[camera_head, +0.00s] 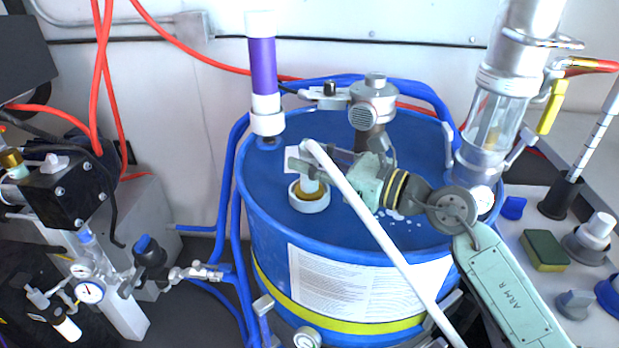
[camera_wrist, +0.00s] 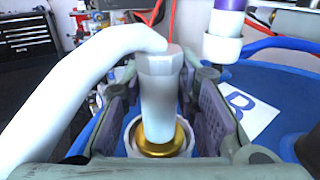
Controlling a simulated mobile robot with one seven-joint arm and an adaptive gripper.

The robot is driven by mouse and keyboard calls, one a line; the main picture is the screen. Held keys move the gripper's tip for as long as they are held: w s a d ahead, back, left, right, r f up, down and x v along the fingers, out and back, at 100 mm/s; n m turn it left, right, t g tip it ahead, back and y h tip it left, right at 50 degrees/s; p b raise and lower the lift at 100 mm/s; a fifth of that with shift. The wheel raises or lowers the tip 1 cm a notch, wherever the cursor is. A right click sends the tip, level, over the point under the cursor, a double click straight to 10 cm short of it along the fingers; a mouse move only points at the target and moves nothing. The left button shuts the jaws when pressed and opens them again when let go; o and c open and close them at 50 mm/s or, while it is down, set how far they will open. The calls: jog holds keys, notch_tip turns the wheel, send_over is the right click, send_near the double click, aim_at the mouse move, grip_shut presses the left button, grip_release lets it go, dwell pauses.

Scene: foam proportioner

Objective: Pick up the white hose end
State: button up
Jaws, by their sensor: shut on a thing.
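The white hose (camera_head: 372,222) runs from the lower right up across the blue drum's front to its end at my gripper. In the wrist view the hose (camera_wrist: 62,104) bends over from the left into a white faceted end fitting (camera_wrist: 160,88), which stands upright between my gripper's fingers. My gripper (camera_head: 302,165) is shut on this white hose end. Below it is a brass ring inside a white collar (camera_head: 310,200) on the drum top; the brass (camera_wrist: 158,140) shows around the fitting's lower end. I cannot tell whether the fitting is still seated in it.
The blue drum (camera_head: 265,215) fills the middle. A purple and white tube (camera_head: 263,70) stands behind left, a metal pump head (camera_head: 373,105) behind, and a clear cylinder (camera_head: 500,110) at the right. A white label with a B (camera_wrist: 243,108) lies beside the collar.

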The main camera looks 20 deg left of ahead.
grip_shut()
